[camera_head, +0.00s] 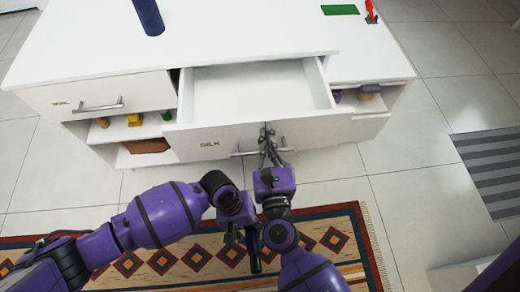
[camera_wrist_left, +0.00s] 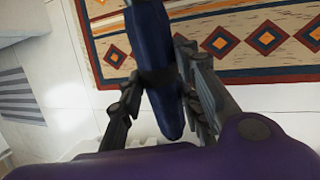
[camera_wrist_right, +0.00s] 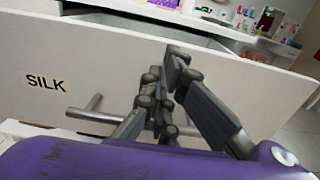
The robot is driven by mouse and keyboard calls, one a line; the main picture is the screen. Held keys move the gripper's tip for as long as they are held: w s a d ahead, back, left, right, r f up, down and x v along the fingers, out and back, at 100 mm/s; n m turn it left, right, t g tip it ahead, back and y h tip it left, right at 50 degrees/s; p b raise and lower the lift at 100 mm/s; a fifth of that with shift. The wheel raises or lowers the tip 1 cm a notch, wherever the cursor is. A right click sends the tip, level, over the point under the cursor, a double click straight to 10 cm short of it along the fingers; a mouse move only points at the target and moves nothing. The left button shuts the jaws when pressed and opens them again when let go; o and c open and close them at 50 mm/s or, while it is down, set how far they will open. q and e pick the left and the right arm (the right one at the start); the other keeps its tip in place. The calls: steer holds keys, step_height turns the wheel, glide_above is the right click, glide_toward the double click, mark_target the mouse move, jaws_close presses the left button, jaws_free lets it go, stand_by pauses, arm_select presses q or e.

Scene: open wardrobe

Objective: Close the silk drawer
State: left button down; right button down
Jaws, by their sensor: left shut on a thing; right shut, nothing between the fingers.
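The silk drawer (camera_head: 190,138) is white, labelled SILK, and pulled out from the white cabinet; its visible inside is empty. Its front also fills much of the right wrist view (camera_wrist_right: 60,50). A grey bar handle (camera_head: 243,153) on that front is partly hidden by my right gripper (camera_head: 268,140). That gripper is shut and empty, its fingers upright at the front beside the handle; I cannot tell whether they touch it. My left gripper (camera_wrist_left: 160,95) is shut on a long dark blue object (camera_wrist_left: 158,45), held above the rug in front of the cabinet.
A second drawer (camera_head: 60,97) with a handle is at the left. Open shelves with small items (camera_head: 135,119) lie below. A dark blue cylinder (camera_head: 148,15), a green mat (camera_head: 340,10) and a red item (camera_head: 370,10) are on the cabinet top (camera_head: 230,35). A patterned rug (camera_head: 345,240) covers the floor.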

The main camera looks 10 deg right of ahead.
arm_select(q)
steer(key=shift+s+f+b, duration=0.2)
steer(key=shift+f+b, duration=0.35)
steer(key=shift+f, duration=0.05)
steer(key=shift+s, duration=0.1)
arm_select(e)
steer(key=w, duration=2.1)
steer(key=shift+w, duration=0.15)
steer(key=shift+d+r, duration=0.1)
steer(key=shift+r, duration=0.05)
arm_select(q)
steer(key=shift+d, duration=0.1)
